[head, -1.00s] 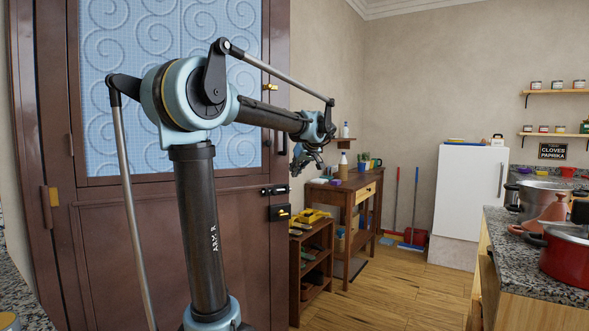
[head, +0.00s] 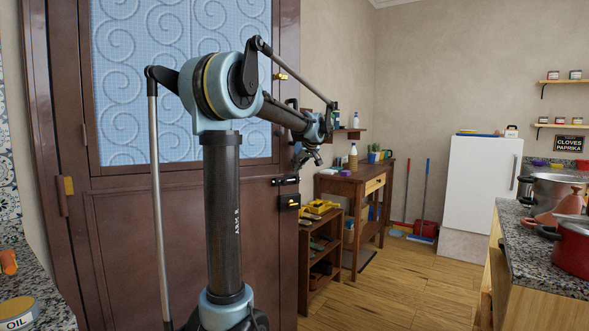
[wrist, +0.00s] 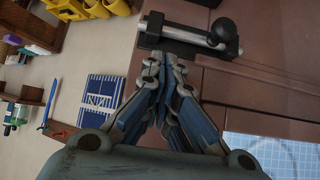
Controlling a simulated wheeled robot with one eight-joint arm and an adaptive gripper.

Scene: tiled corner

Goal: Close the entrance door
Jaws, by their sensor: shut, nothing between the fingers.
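The entrance door (head: 180,215) is a brown panelled door with a pale blue patterned pane (head: 160,75), on the left of the head view. It looks in line with its frame, but I cannot tell whether it is fully shut. A dark slide bolt (head: 286,181) with a black box lock (head: 289,202) sits at its right edge. The bolt, with a black ball knob, also shows in the wrist view (wrist: 190,36). My gripper (head: 309,158) is shut and empty by the door's right edge. In the wrist view its fingertips (wrist: 165,68) point toward the bolt; contact is unclear.
A low brown shelf (head: 320,262) and a wooden side table (head: 352,186) stand right of the door. A granite counter (head: 540,235) with pots is at the right. Another counter corner is at the lower left. Wooden floor (head: 420,285) is clear between them.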

